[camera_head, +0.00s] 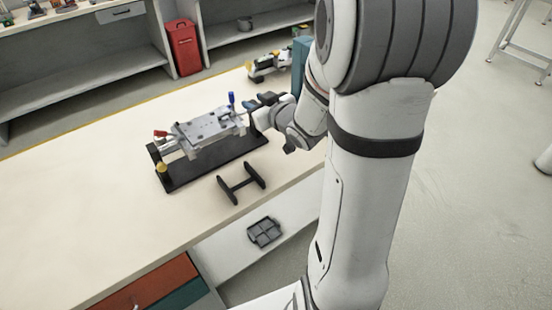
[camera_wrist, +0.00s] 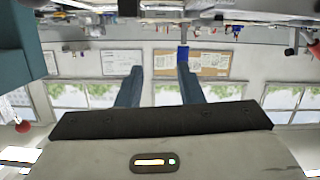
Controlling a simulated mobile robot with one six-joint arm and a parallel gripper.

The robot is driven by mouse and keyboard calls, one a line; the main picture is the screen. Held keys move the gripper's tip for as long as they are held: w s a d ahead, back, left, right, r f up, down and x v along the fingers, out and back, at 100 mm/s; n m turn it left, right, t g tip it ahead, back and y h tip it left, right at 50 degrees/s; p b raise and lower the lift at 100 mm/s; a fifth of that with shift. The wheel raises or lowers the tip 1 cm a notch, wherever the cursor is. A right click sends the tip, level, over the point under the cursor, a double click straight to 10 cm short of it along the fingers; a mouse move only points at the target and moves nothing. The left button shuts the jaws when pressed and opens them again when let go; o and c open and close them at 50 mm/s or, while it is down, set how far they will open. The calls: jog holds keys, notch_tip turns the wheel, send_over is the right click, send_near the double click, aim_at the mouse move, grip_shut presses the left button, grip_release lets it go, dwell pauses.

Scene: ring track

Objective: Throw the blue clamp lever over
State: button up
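The blue clamp lever (camera_head: 231,98) stands upright at the right end of a grey metal fixture (camera_head: 208,128) in the head view. In the wrist view the blue lever (camera_wrist: 183,52) shows at the tip of the right-hand finger; I cannot tell whether they touch. My gripper (camera_head: 252,105) is just right of the lever, reaching in from the right. Its two blue fingers are spread apart in the wrist view (camera_wrist: 158,70), with nothing visible between them. A red lever (camera_head: 160,133) sits at the fixture's left end.
The fixture stands on a black base plate (camera_head: 212,166) with a yellow knob (camera_head: 162,168) at its left. A black H-shaped stand (camera_head: 241,183) lies in front. The bench's left part (camera_head: 70,205) is clear.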

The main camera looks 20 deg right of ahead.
jog(key=s+a+r+m+g+h+p, duration=0.1)
jog(key=s+g, duration=0.4)
jog(key=s, duration=0.6)
jog(key=s+a+r+m+g+h+p, duration=0.1)
jog(key=s+a+m+g+h, duration=0.2)
jog(key=s, duration=0.9)
jog(key=shift+r+g, duration=0.15)
jog(key=shift+g, duration=1.65)
jog(key=shift+s, duration=0.15)
jog(key=shift+s+a+r+g, duration=0.1)
jog(key=shift+s+a+g, duration=0.15)
jog(key=shift+s, duration=0.35)
jog(key=shift+s+a+g, duration=0.15)
jog(key=shift+s+a, duration=0.2)
jog(key=shift+s, duration=0.25)
